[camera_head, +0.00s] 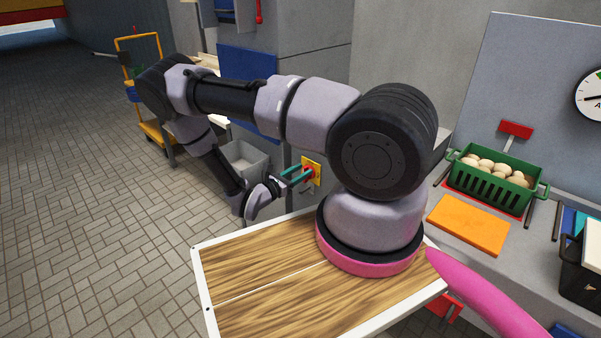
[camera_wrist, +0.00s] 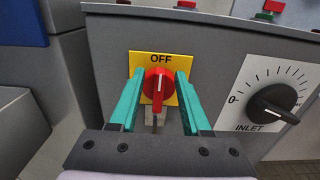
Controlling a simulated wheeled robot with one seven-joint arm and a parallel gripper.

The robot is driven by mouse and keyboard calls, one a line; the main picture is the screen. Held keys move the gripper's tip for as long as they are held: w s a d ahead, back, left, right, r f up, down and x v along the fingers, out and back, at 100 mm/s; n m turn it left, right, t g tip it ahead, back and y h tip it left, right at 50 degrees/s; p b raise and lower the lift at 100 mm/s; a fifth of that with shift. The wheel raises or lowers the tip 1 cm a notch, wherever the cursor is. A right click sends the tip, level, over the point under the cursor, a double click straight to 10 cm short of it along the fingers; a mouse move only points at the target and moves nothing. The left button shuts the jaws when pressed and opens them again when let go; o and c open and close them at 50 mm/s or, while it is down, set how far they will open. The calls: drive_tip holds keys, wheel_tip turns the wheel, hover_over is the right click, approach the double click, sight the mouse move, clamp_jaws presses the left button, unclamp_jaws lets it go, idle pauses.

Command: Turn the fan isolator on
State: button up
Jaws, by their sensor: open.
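The fan isolator is a red rotary knob (camera_wrist: 159,84) on a yellow plate (camera_wrist: 150,60) marked OFF, on a grey panel. My gripper (camera_wrist: 156,84) is open, with one teal finger on each side of the knob. I cannot tell whether the fingers touch it. In the head view my gripper (camera_head: 295,177) reaches the yellow plate (camera_head: 317,167) on the side of the grey cabinet, and the fingers partly hide the knob.
A black INLET dial (camera_wrist: 273,103) on a white scale is right of the isolator. A grey bin (camera_head: 245,160) stands behind my gripper. A green crate of potatoes (camera_head: 490,183) and an orange board (camera_head: 468,225) lie on the right counter. The tiled floor at left is open.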

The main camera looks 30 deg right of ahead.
sight(313, 176)
clamp_jaws()
drive_tip(key=shift+s+m, duration=0.1)
drive_tip(key=shift+m, duration=0.2)
drive_tip(key=shift+s+d+f+m, duration=0.1)
drive_tip(key=shift+s+f+m, duration=0.3)
drive_tip(key=shift+m, duration=2.5)
drive_tip(key=shift+s+d+f+m, duration=0.15)
drive_tip(key=shift+s+f+m, duration=0.25)
drive_tip(key=shift+m, duration=2.5)
drive_tip(key=shift+s+d+f+m, duration=0.1)
drive_tip(key=shift+s+f+m, duration=0.3)
drive_tip(key=shift+m, duration=2.5)
drive_tip(key=shift+w+f, duration=0.1)
drive_tip(key=shift+f, duration=0.05)
